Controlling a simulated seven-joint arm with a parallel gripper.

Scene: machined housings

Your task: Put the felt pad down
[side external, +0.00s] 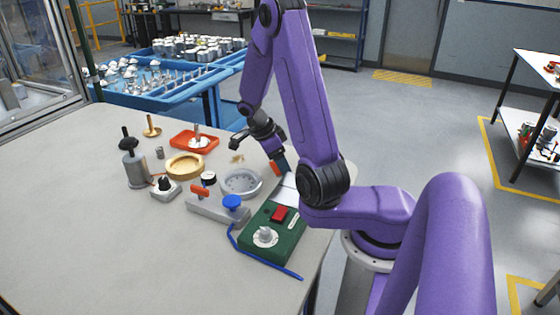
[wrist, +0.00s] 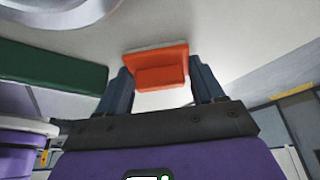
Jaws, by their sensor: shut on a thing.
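An orange block with a pale edge, which I take to be the felt pad (wrist: 158,68), sits between the two fingers of my gripper (wrist: 161,80) in the wrist view. My gripper is shut on it. In the side view the pad (side external: 276,169) shows as a small orange patch at the tip of my gripper (side external: 281,166), close to the tabletop near the right edge. I cannot tell whether the pad touches the surface. A white flat piece (side external: 288,187) lies just below my gripper in the side view, partly hidden by my arm.
A green box (side external: 258,247) with a red button and white dial stands in front. A grey round housing (side external: 240,183), a blue-knobbed block (side external: 218,209), a yellow ring (side external: 185,166) and a red tray (side external: 194,141) stand to the left. The table's front left (side external: 100,245) is clear.

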